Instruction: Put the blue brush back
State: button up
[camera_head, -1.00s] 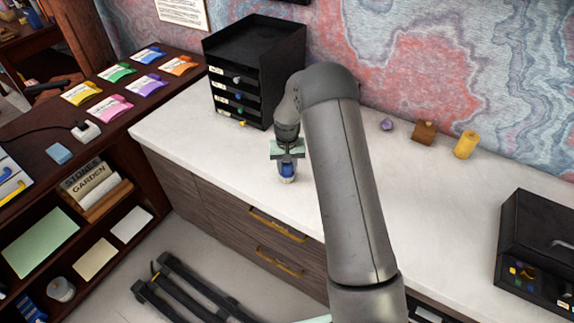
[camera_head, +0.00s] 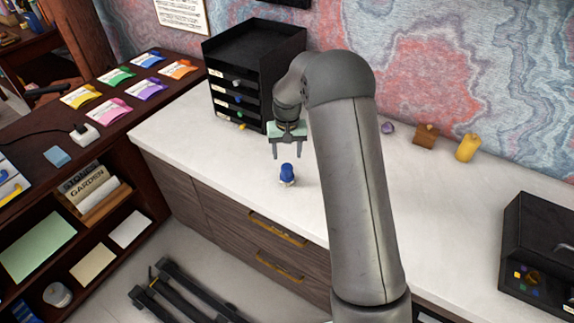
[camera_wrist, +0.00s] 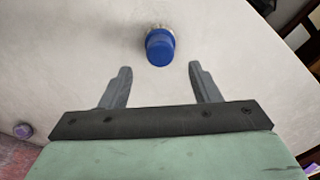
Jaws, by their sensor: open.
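The blue brush (camera_head: 287,173) stands upright on the white countertop (camera_head: 220,170), apart from everything else, with its blue top up and a pale lower part. In the wrist view its round blue top (camera_wrist: 160,46) shows beyond and between the fingertips. My gripper (camera_head: 288,156) is open and empty. It hangs just behind the brush, toward the wall, with its fingers pointing down and not touching it. In the wrist view the two grey fingers (camera_wrist: 160,70) are spread apart.
A black drawer unit (camera_head: 255,68) with coloured knobs stands behind my gripper. A purple object (camera_head: 387,128), a brown block (camera_head: 425,135) and a yellow cylinder (camera_head: 467,148) stand along the wall. A black box (camera_head: 540,255) is at the right. The counter around the brush is clear.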

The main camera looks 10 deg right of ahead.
aim_at(287, 167)
jog(key=s+r, duration=1.4)
jog(key=s, duration=0.1)
jog(key=s+f+n, duration=0.1)
jog(key=s, duration=2)
jog(key=shift+s+t, duration=0.3)
jog(key=shift+a, duration=0.1)
